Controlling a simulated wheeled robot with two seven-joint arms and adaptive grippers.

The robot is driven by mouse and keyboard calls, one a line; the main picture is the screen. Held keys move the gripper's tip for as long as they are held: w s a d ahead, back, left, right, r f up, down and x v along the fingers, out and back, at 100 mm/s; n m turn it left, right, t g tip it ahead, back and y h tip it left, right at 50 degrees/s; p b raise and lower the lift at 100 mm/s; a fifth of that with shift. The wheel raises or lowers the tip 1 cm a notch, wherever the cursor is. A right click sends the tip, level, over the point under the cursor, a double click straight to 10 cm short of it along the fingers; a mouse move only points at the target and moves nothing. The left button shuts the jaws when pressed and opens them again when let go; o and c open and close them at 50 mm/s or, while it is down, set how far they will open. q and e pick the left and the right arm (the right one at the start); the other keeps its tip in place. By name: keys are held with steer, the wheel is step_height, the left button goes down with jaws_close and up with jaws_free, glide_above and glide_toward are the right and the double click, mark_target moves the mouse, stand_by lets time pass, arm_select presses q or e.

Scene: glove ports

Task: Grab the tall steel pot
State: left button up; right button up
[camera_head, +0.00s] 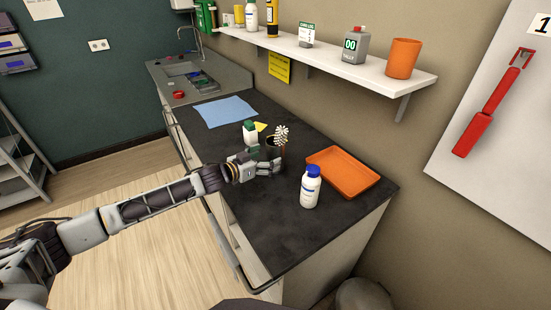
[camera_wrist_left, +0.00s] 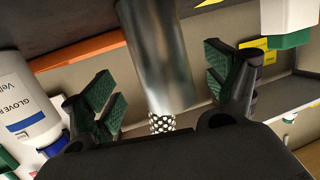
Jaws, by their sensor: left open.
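The tall steel pot (camera_wrist_left: 158,50) is a grey metal cylinder in the middle of the left wrist view, which shows the scene upside down. A white-bristled brush (camera_wrist_left: 160,123) sticks out of its mouth; the brush also shows in the head view (camera_head: 281,134). In the head view the pot (camera_head: 271,152) stands on the dark counter, partly hidden by my left gripper (camera_head: 267,163). My left gripper (camera_wrist_left: 160,68) is open, with a green-padded finger to either side of the pot. I see gaps between pads and pot. My right gripper is not in view.
On the counter (camera_head: 255,220), a white bottle with a green cap (camera_head: 250,134) stands just behind the gripper. A blue-capped bottle (camera_head: 311,188) and an orange tray (camera_head: 343,171) lie to the right. A blue cloth (camera_head: 225,112) lies farther back. A shelf (camera_head: 335,62) hangs above.

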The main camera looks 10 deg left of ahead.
arm_select(q)
steer(key=shift+w, duration=0.1)
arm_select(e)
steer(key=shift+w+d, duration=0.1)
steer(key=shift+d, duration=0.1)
arm_select(q)
steer(key=shift+w+d, duration=0.3)
steer(key=shift+w, duration=0.1)
steer(key=shift+w+d, duration=0.3)
steer(key=shift+w, duration=0.3)
steer(key=shift+w+d+f+p, duration=0.15)
steer(key=shift+w+d+p, duration=0.2)
steer(key=shift+w, duration=0.2)
steer(key=shift+w+d+f, duration=0.15)
steer(key=shift+w+d, duration=0.15)
steer(key=shift+w, duration=0.1)
steer(key=shift+w+d+f, duration=0.1)
steer(key=shift+w, duration=0.05)
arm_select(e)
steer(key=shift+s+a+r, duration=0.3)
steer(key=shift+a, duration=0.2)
